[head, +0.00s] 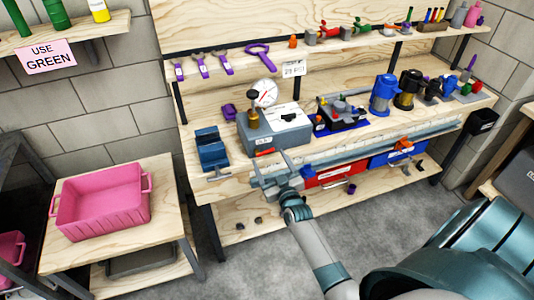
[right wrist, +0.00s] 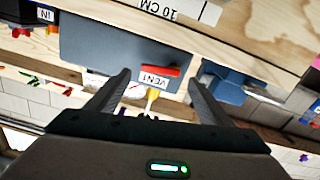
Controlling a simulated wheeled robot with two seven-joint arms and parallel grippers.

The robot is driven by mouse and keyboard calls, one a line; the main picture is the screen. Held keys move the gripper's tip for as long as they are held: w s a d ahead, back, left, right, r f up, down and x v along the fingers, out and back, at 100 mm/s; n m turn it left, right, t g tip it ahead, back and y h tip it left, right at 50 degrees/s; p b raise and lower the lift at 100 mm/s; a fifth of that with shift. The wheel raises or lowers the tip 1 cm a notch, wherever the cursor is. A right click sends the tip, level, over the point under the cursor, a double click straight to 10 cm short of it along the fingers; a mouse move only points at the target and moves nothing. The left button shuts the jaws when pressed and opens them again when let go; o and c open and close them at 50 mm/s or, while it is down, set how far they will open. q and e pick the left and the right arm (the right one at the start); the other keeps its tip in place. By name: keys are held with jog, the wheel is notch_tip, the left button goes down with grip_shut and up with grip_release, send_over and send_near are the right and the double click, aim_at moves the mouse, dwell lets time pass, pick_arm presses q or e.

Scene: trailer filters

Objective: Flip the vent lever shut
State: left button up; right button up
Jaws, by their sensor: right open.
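The vent lever (right wrist: 160,71) is a small red bar on the front face of a grey box (right wrist: 100,45); in the right wrist view it lies across the picture beside a white VENT label (right wrist: 154,80). My right gripper (head: 275,170) is in front of the box's lower front. In the right wrist view its open fingers (right wrist: 158,78) frame the lever, with nothing held; contact cannot be told. My left gripper is out of view.
A blue vise (head: 211,148) stands left of the box, and a blue tray with a device (head: 341,115) to its right. A red bin (head: 335,173) and a blue bin (head: 398,155) sit below the bench top. A pink crate (head: 100,203) is at the left.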

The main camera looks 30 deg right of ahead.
aim_at(266, 152)
jog(key=shift+x, duration=1.75)
